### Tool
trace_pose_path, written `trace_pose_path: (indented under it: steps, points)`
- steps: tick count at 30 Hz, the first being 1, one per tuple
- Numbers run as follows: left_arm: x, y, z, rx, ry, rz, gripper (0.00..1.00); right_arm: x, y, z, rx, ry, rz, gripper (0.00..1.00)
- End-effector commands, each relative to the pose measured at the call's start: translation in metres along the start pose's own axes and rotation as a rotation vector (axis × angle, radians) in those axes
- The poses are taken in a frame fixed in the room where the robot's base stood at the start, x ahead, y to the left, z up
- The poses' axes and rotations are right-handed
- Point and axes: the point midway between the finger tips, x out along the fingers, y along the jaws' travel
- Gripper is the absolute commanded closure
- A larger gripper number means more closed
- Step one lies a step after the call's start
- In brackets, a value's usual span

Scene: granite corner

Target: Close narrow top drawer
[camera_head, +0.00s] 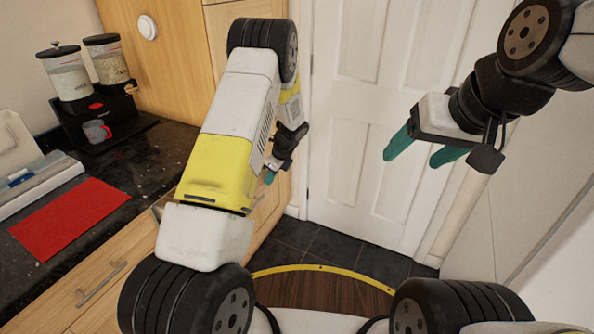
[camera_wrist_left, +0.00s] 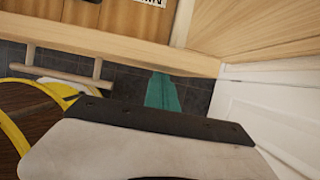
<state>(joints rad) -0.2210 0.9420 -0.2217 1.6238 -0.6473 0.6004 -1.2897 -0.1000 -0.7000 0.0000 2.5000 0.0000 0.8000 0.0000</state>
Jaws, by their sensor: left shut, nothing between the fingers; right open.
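A wooden drawer front (camera_wrist_left: 120,42) with a bar handle (camera_wrist_left: 62,72) crosses the upper part of the left wrist view. Its top edge and part of the inside show, so this drawer stands open; it appears to be the narrow top drawer. In the head view it is mostly hidden behind my left arm. My left gripper (camera_head: 270,176) is past the counter's end, beside the wooden cabinet. Its teal fingers (camera_wrist_left: 163,92) are shut and empty, close to the drawer front; contact cannot be told. My right gripper (camera_head: 421,152) is open and empty in front of the white door.
Another drawer with a bar handle (camera_head: 102,284) is at the lower left. The dark counter (camera_head: 150,160) holds a red mat (camera_head: 70,218) and a cereal dispenser (camera_head: 95,90). A white panelled door (camera_head: 365,130) stands behind. Dark floor tiles (camera_head: 320,245) show below it.

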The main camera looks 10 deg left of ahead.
Motion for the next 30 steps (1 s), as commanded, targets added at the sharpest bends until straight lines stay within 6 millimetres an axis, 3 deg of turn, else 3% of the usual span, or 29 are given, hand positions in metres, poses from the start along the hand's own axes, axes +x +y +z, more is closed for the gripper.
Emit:
trace_pose_path:
  steps: [3, 15, 24, 30]
  points:
    - [0.014, 0.001, 0.034, -0.006, -0.001, 0.002, 1.00, 0.000, 0.000, 0.000, 0.000, 0.000, 0.000, 0.32]
    - [0.052, 0.001, 0.130, -0.005, -0.001, 0.000, 1.00, 0.000, 0.000, 0.000, 0.000, 0.000, 0.000, 0.32]
    - [0.069, 0.000, 0.171, -0.003, -0.001, 0.000, 1.00, 0.000, 0.000, 0.000, 0.000, 0.000, 0.000, 0.32]
    - [0.073, 0.000, 0.181, 0.000, 0.000, 0.000, 1.00, 0.000, 0.000, 0.000, 0.000, 0.000, 0.000, 0.32]
